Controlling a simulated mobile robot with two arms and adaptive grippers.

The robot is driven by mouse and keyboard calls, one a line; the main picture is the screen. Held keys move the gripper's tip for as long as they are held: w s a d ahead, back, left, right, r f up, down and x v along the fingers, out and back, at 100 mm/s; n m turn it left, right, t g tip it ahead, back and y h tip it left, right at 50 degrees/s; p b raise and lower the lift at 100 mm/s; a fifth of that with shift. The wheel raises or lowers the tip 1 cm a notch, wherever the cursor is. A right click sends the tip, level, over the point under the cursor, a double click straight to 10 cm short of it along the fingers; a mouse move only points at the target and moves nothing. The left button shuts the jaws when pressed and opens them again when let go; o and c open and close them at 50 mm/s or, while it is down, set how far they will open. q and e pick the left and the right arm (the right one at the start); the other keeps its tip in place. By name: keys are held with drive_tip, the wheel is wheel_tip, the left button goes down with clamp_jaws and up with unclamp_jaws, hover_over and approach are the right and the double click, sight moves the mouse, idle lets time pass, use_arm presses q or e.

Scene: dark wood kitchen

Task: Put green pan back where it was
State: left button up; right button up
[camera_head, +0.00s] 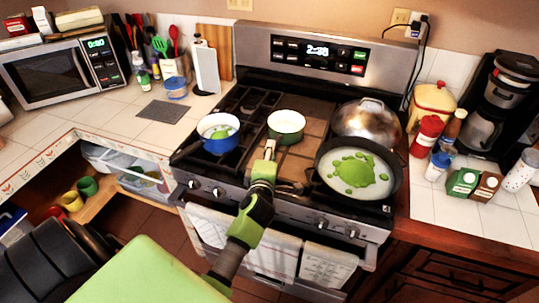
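The small green pan (287,123), with a pale inside, is over the middle of the stove top, between a blue pot (218,141) and a large black pan (331,184). I cannot tell whether it rests on the surface or is held just above it. Its light handle (270,148) points toward the front of the stove. My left gripper (264,167) reaches up from the bottom and appears shut on the end of this handle, though its fingers are small and partly hidden. My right gripper is not in view.
The blue pot and black pan hold green contents. A steel domed vessel (366,121) stands behind the black pan. Jars and cartons crowd the right counter around a coffee maker (491,100). Towels (270,250) hang on the oven front. The left counter has some clear tile.

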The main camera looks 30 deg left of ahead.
use_arm(q)
drive_tip(key=b+v, duration=0.1)
drive_tip(key=v, duration=1.1)
drive_tip(key=shift+r, duration=0.15)
drive_tip(key=shift+r, duration=0.1)
